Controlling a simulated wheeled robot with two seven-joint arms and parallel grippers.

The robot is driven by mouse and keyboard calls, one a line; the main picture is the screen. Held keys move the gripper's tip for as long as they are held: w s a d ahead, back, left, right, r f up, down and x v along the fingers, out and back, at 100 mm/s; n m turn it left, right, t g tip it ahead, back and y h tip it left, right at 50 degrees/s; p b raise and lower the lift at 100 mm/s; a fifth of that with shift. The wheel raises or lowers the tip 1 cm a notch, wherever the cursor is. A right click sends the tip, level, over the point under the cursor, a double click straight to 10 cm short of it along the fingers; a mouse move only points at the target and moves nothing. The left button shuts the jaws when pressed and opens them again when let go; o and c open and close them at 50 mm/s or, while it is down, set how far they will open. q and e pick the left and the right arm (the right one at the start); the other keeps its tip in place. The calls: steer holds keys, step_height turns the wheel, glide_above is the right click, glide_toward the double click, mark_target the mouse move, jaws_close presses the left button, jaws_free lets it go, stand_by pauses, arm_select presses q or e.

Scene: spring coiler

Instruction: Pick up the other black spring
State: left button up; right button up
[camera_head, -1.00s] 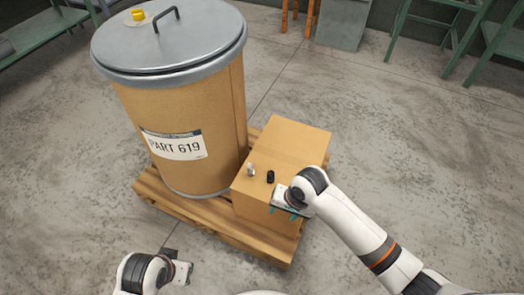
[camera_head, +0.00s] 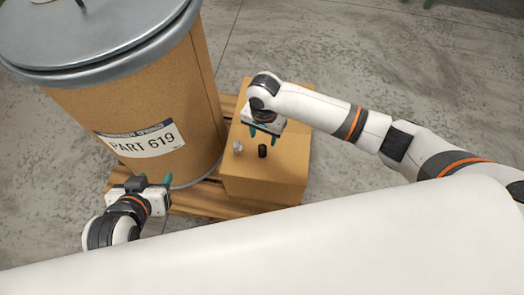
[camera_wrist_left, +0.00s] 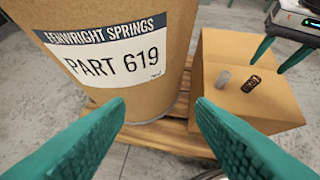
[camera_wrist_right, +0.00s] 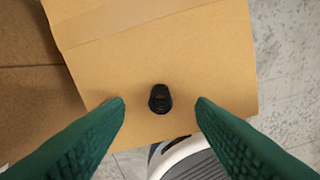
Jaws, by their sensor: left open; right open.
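A black spring (camera_head: 262,151) stands on top of the cardboard box (camera_head: 285,165). A silver-grey spring (camera_head: 238,147) stands to its left. Both springs also show in the left wrist view, the black one (camera_wrist_left: 251,84) right of the grey one (camera_wrist_left: 222,79). My right gripper (camera_head: 265,132) is open and empty above the box, just behind the black spring. In the right wrist view the black spring (camera_wrist_right: 159,98) lies between the open green fingers, beyond their tips. My left gripper (camera_head: 152,184) is open and empty in front of the drum, left of the box.
A large brown drum (camera_head: 150,90) labelled PART 619 with a grey metal lid stands left of the box. Drum and box rest on a wooden pallet (camera_head: 200,196). The concrete floor right of the box is clear.

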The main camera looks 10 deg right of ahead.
mark_target(262, 147)
steer(key=shift+f+b, duration=0.3)
steer(key=shift+f, duration=0.5)
steer(key=shift+s+a+f+b, duration=0.15)
steer(key=shift+f+b, duration=0.2)
steer(key=shift+f, duration=0.2)
steer(key=shift+s+f+b, duration=0.15)
steer(key=shift+f+b, duration=0.15)
steer(key=shift+f, duration=0.2)
step_height(262, 147, down, 2)
steer(key=shift+s+a+f+b, duration=0.1)
steer(key=shift+f+b, duration=0.15)
steer(key=shift+b, duration=0.4)
steer(key=shift+f, duration=0.1)
arm_select(q)
steer(key=w+d+r+t+h, duration=0.3)
steer(key=w+r+t, duration=0.3)
steer(key=r+t, duration=0.3)
step_height(262, 147, up, 3)
steer(key=shift+d+f+m, duration=0.15)
steer(key=shift+d+m, duration=0.1)
steer(key=shift+m, duration=0.05)
arm_select(e)
steer(key=c, duration=1.1)
